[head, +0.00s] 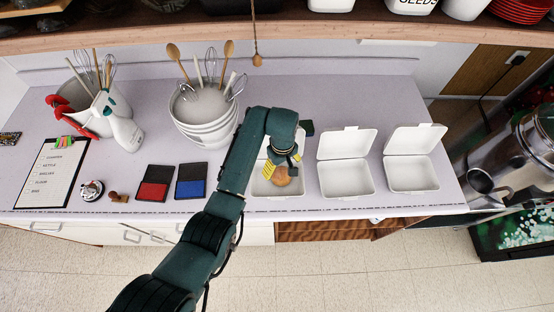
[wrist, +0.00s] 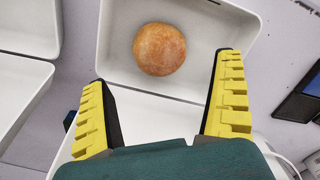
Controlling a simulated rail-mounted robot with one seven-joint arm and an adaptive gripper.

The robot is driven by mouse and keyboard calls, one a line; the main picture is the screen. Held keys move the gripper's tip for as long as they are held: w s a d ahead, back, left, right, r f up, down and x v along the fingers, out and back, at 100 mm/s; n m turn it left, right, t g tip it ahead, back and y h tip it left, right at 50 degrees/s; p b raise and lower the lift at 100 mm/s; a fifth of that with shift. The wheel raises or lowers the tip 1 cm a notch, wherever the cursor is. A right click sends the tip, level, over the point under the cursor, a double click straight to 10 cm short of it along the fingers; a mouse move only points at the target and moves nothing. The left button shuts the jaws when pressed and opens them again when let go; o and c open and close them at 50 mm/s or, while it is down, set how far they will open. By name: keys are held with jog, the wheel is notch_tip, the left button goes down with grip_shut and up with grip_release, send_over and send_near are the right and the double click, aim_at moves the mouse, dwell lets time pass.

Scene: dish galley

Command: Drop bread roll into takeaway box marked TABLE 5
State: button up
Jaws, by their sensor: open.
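Three white takeaway boxes stand open in a row along the counter's front: a left one (head: 258,188), a middle one (head: 346,178) and a right one (head: 412,174). No TABLE 5 marking can be read on any of them. A round golden-brown bread roll (head: 282,177) is inside the left box; it also shows in the wrist view (wrist: 160,49), near one wall of the tray. My gripper (wrist: 165,70), with yellow ridged fingers, is open and empty over this box. The roll lies beyond the fingertips, not clasped. My arm hides part of the left box.
Blue (head: 191,181) and red (head: 155,184) ink pads lie left of the boxes. A stack of white bowls (head: 208,128) with utensils stands behind them. A clipboard (head: 53,174) lies at the far left. A shelf (head: 130,36) overhangs the back.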

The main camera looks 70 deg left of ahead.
notch_tip(320, 180, up, 12)
dwell(0.4)
dwell(0.4)
